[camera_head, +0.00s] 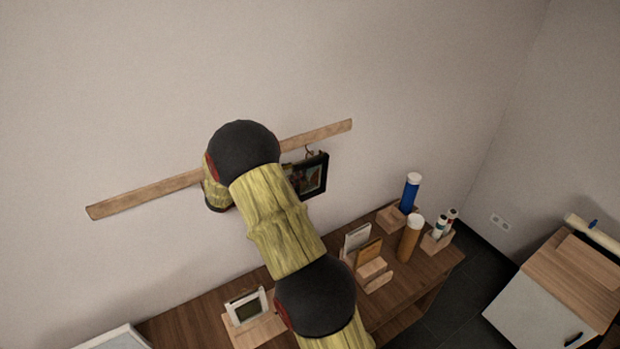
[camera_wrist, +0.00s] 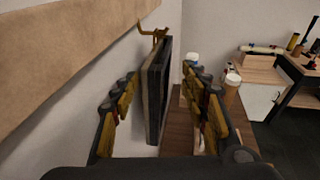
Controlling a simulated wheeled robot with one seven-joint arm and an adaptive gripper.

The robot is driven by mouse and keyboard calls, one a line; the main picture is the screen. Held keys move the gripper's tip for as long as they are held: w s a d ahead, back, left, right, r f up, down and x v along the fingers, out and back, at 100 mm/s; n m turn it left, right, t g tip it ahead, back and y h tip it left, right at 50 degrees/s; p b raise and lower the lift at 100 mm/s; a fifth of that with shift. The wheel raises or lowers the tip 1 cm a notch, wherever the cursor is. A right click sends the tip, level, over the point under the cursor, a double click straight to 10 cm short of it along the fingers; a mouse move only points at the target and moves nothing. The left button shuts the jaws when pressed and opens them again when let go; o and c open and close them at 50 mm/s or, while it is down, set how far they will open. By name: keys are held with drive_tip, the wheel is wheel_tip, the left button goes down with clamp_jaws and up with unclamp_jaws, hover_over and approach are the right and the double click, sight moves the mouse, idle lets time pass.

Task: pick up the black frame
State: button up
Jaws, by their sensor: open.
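The black frame (camera_head: 313,175) hangs on the wall below a wooden rail, partly hidden by my arm in the head view. In the wrist view the black frame (camera_wrist: 157,88) shows nearly edge-on, upright, under a brass-coloured hook (camera_wrist: 152,34). My gripper (camera_wrist: 160,76) is open, with one finger on each side of the frame in the picture. A gap shows on both sides, and I cannot tell how deep the frame lies between the fingers. My gripper is hidden behind my arm in the head view.
The wooden rail (camera_head: 145,194) runs along the wall close to my gripper. Below is a brown table (camera_head: 190,318) with a small white-framed stand (camera_head: 246,305), a blue bottle (camera_head: 410,192) and a tan cylinder (camera_head: 410,240). A white cabinet (camera_head: 540,318) stands at right.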

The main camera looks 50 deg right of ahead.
sight(305, 167)
drive_tip(key=p+x, duration=0.1)
drive_tip(key=x, duration=0.4)
drive_tip(key=shift+s+d+r+p, duration=0.1)
drive_tip(key=shift+s+d+p, duration=0.1)
drive_tip(key=shift+d+p, duration=0.2)
drive_tip(key=shift+d, duration=0.35)
drive_tip(key=shift+a, duration=0.1)
drive_tip(key=c, duration=1.2)
clamp_jaws()
